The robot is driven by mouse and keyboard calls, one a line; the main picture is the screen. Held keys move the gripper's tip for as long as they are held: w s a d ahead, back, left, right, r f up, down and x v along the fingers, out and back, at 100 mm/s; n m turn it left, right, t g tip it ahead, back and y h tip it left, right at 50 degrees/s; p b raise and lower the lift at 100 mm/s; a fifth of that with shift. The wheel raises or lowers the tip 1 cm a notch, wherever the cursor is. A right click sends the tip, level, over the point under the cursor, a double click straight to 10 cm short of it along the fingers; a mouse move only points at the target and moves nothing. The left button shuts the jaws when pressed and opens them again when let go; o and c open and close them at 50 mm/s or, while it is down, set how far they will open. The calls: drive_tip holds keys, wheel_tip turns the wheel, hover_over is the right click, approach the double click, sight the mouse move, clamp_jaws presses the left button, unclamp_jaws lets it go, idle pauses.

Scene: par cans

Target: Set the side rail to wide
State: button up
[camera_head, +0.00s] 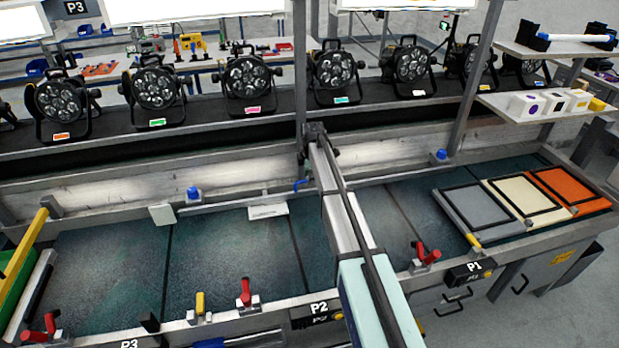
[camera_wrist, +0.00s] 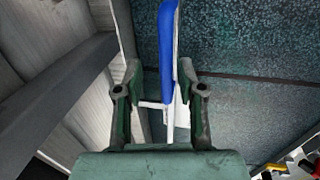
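A blue handle (camera_wrist: 168,45) on a thin white bar stands between the two fingers of my gripper (camera_wrist: 158,85) in the wrist view. The fingers are apart, with a clear gap on the handle's left; the handle is close to the right finger, and I cannot tell whether they touch. In the head view a small blue piece (camera_head: 300,185) shows at the right end of a thin pale side rail (camera_head: 235,201) along the back of the bench. My gripper is not clearly visible there; my arm covers part of this spot.
Blue knobs (camera_head: 193,193) stand on the back ledge. Red-handled clamps (camera_head: 245,293) line the front edge. Several par cans (camera_head: 248,77) stand behind. Grey, cream and orange frames (camera_head: 478,206) lie at right. The dark bench top (camera_head: 110,262) at left is largely clear.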

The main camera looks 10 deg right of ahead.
drive_tip(key=v, duration=1.2)
